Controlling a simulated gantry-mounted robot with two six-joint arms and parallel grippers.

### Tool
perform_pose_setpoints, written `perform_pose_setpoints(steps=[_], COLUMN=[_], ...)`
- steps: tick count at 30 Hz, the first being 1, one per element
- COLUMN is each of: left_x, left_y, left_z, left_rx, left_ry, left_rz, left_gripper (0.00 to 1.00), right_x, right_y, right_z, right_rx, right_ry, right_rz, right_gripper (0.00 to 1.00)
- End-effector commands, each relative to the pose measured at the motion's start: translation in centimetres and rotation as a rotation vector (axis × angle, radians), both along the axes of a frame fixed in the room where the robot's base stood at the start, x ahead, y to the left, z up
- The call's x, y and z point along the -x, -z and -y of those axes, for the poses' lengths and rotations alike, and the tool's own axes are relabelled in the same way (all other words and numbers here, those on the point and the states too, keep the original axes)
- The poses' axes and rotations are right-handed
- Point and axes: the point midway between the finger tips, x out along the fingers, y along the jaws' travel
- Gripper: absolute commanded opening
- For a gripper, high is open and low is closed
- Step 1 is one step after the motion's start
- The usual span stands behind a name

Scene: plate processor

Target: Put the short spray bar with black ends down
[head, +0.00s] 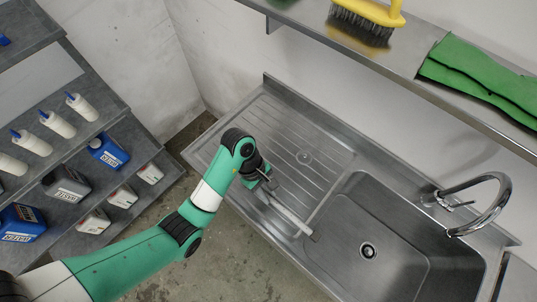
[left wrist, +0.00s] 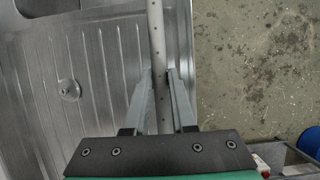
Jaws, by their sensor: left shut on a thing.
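My left gripper (head: 266,188) is shut on a light grey spray bar (head: 291,217) over the front edge of the ribbed drainboard. In the head view the bar slants down to the right, and a dark end (head: 315,236) shows near the sink basin. Its other end is hidden by my gripper. In the left wrist view the bar (left wrist: 156,38), with small holes along it, runs up between the two grey fingers (left wrist: 160,82). I cannot tell whether the bar touches the drainboard (left wrist: 101,45). My right gripper is not in view.
The sink basin (head: 345,234) with a chrome tap (head: 488,180) lies right of the drainboard. Shelves with bottles (head: 108,151) stand at the left. The drainboard's back (head: 280,130) is mostly clear.

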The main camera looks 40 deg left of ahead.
Motion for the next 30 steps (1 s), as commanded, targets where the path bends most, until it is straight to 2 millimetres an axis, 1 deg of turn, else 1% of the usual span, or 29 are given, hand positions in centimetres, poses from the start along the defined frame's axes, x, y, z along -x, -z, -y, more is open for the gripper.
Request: perform_pose_setpoints(steps=[1,5,9,12,15,16,18,24,26,30], left_x=[-0.4,-1.6,-3.1,-3.6,-4.1,-4.2,-4.4,-4.6,-4.7,-4.6], left_y=[0.8,2.8,4.8,7.4,8.7,8.9,9.0,9.4,10.2,12.5], left_z=[-0.9,-4.2,-8.0,-9.6,-10.8,-11.1,-11.7,-12.1,-12.6,-12.5], left_rx=[0.000,0.001,0.000,0.001,0.001,0.001,0.002,0.002,0.002,0.001], left_ry=[-0.004,-0.009,-0.007,-0.004,-0.002,-0.002,-0.002,-0.001,-0.002,-0.001], left_rz=[0.000,0.000,0.001,0.001,0.002,0.001,0.000,0.002,-0.001,-0.001], left_gripper=[0.00,0.00,0.00,0.00,0.00,0.00,0.00,0.00,0.00,0.00], right_x=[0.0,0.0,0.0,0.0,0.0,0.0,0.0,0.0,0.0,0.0], right_y=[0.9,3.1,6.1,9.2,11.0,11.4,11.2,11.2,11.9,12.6], right_z=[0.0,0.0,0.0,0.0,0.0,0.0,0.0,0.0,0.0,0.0], right_rx=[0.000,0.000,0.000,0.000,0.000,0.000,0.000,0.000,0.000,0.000], right_ry=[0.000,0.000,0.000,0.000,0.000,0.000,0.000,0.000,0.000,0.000], right_rz=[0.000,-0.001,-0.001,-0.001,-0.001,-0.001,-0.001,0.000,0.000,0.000], right_gripper=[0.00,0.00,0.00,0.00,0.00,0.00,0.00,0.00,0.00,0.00])
